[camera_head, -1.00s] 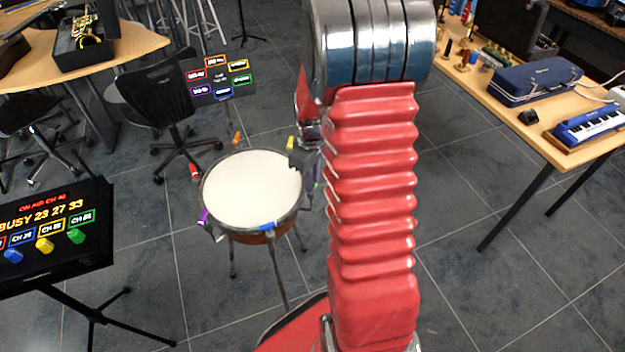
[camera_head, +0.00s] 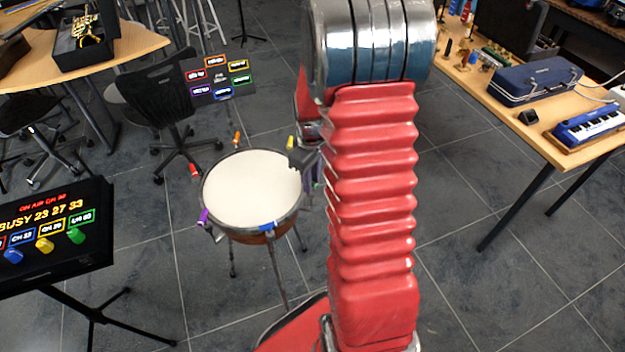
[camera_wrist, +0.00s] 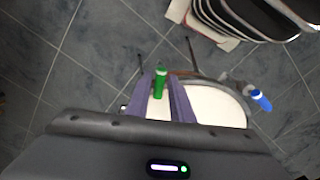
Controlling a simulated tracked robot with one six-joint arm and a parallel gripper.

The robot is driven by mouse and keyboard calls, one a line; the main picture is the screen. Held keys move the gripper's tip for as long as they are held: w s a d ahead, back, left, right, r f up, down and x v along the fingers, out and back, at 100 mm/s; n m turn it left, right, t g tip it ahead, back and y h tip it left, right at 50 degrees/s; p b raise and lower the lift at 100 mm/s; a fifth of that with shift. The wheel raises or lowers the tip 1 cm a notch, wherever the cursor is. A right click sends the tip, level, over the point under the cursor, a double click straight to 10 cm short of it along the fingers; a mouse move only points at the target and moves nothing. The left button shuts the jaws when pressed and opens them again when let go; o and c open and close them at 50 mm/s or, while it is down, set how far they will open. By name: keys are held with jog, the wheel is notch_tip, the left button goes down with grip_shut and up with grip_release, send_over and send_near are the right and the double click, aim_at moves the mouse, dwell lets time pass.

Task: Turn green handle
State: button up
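The green handle (camera_wrist: 160,84) is at the rim of a white-topped kettle drum (camera_head: 252,183). In the wrist view it sits between the two fingers of my gripper (camera_wrist: 160,76), with a visible gap on each side. The fingers are apart and I see no contact; depth is hard to judge. In the head view my gripper (camera_head: 303,158) is a dark shape at the drum's right rim, partly behind my red arm. The green handle is mostly hidden there. The drumhead (camera_wrist: 215,106) also shows in the wrist view.
Other coloured handles ring the drum: blue (camera_head: 268,227), purple (camera_head: 203,216), red (camera_head: 194,171), orange (camera_head: 237,138) and yellow (camera_head: 290,143). A black panel (camera_head: 50,240) with coloured knobs stands at left. A chair (camera_head: 160,95) is behind; a table (camera_head: 560,158) is at right.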

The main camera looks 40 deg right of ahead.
jog(key=shift+o, duration=0.5)
jog(key=shift+r, duration=0.5)
notch_tip(320, 180, up, 13)
jog(key=shift+f, duration=0.15)
jog(key=s+a+r+m+t, duration=0.1)
jog(key=s+a+r+t, duration=0.1)
jog(key=s+a+r, duration=0.2)
jog(key=s+a+r+m+t, duration=0.1)
jog(key=s+a+r, duration=0.2)
jog(key=a, duration=0.7)
jog(key=s+a+r+m+t, duration=0.1)
jog(key=s+a+r+t, duration=0.1)
jog(key=s+a+r, duration=0.2)
jog(key=s+a, duration=0.3)
jog(key=shift+s+a+r+t, duration=0.3)
jog(key=shift+s+r, duration=0.05)
